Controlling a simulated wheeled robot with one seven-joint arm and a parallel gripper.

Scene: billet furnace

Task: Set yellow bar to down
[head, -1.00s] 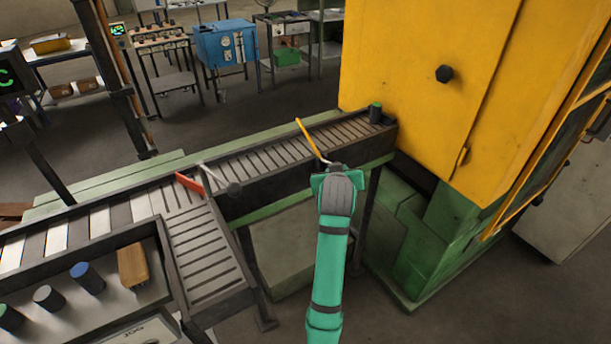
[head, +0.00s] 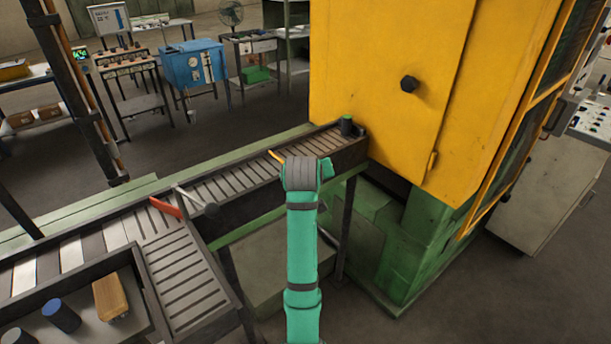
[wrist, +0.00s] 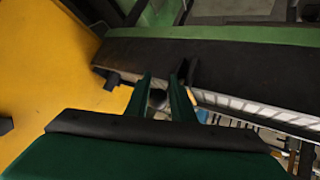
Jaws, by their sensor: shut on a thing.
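The yellow bar (head: 276,157) shows in the head view as a short slanted piece at the near edge of the far conveyor. The rest of it is hidden behind my wrist. In the wrist view my gripper (wrist: 163,76) has its two green fingers close together around a dark rounded piece (wrist: 157,97), which looks like the bar's knob. The fingers are shut on it. In the head view the fingertips are hidden by the wrist.
A red bar (head: 165,208) with a pale rod sits left on the conveyor (head: 240,178). The yellow furnace housing (head: 385,75) stands close on the right. A dark green-topped cylinder (head: 346,126) is at the conveyor's end. A control panel (head: 80,320) is at lower left.

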